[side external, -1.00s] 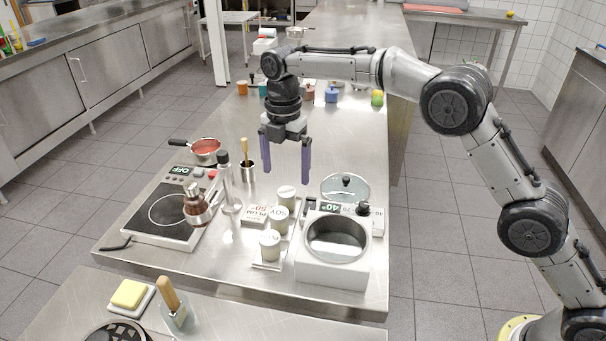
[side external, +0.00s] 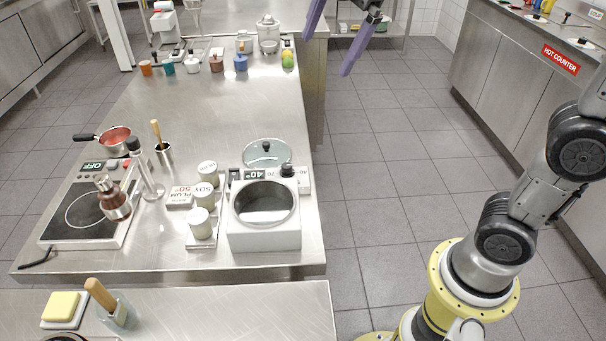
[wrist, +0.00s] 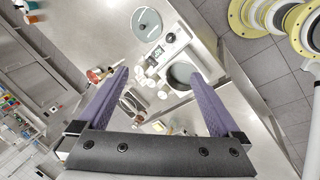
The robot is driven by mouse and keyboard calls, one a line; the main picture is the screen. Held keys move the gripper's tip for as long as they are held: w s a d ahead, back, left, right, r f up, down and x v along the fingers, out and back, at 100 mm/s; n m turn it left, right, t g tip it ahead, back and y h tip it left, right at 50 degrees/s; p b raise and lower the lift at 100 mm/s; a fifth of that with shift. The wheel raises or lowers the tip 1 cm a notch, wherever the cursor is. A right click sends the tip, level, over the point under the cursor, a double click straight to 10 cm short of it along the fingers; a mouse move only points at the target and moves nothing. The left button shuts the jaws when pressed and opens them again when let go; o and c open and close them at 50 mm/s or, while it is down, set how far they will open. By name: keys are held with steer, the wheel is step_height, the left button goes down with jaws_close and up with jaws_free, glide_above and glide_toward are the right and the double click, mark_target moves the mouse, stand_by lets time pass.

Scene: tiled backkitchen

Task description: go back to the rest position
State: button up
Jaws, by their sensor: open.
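My gripper (side external: 341,35) is at the top edge of the side external view, high above the floor to the right of the steel table (side external: 222,115). Its two purple fingers are spread apart, with nothing between them. The wrist of my arm is cut off by the frame's top. In the wrist view my gripper (wrist: 163,98) is also open and empty, and the table with its items lies far below the fingers.
On the table stand a white warmer with a round well (side external: 264,213), a glass lid (side external: 267,152), several labelled jars (side external: 204,195), a hot plate (side external: 85,212) and a red-filled pan (side external: 115,139). A HOT COUNTER (side external: 560,60) stands at right. The floor (side external: 400,150) between is clear.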

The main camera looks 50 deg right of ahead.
steer(key=s+d+f+m, duration=0.1)
steer(key=s+f+m, duration=0.6)
steer(key=s+m, duration=0.1)
steer(key=s+d+f+m+t, duration=0.1)
steer(key=s+d+f+m, duration=0.1)
steer(key=s+f+m, duration=0.5)
steer(key=s+m, duration=0.1)
steer(key=s, duration=0.2)
steer(key=shift+d+m, duration=0.3)
